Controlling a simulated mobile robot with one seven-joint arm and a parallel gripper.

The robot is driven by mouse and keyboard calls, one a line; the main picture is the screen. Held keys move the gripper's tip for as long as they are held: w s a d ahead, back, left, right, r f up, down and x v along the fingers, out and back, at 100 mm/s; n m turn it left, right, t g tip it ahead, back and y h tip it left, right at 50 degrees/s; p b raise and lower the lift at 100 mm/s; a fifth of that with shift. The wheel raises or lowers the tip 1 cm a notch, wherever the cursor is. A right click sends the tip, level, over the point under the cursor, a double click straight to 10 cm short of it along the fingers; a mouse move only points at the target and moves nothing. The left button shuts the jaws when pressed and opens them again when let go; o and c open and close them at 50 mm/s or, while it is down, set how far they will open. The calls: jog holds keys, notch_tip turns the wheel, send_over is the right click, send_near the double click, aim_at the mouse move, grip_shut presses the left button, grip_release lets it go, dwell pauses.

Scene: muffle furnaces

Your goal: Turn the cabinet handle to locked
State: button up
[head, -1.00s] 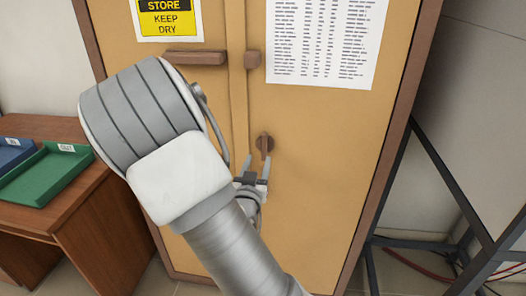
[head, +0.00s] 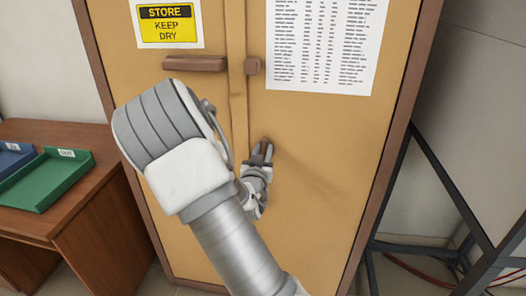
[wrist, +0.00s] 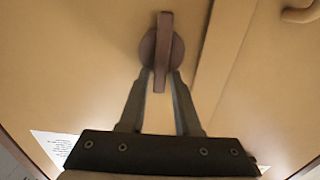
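The tan cabinet (head: 310,200) stands ahead with its doors closed. Its small brown turn handle (head: 266,143) is on the right door, with the bar upright; my gripper partly hides it in the head view. In the wrist view the handle (wrist: 163,40) is a dark bar on a round base, roughly in line with my fingers. My gripper (head: 261,158) is at the handle. In the wrist view its two fingers (wrist: 160,76) straddle one end of the bar, with narrow gaps seeming to show on both sides.
A wooden desk (head: 60,200) with a green tray (head: 50,180) stands left. A dark metal frame (head: 440,185) stands right.

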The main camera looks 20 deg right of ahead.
grip_shut()
jog(key=shift+a, duration=0.1)
jog(key=shift+w+a+f+n+p, duration=0.2)
jog(key=shift+a+f+n+p, duration=0.15)
jog(key=shift+n, duration=2.65)
jog(key=shift+w+a+f+n+p, duration=0.3)
jog(key=shift+f+n, duration=0.15)
jog(key=shift+n, duration=2.55)
jog(key=shift+w+a+f+n+p, duration=0.15)
jog(key=shift+a+f+n+p, duration=0.2)
jog(key=shift+n, duration=2.65)
jog(key=shift+d+f, duration=0.1)
jog(key=shift+o, duration=1.8)
grip_release()
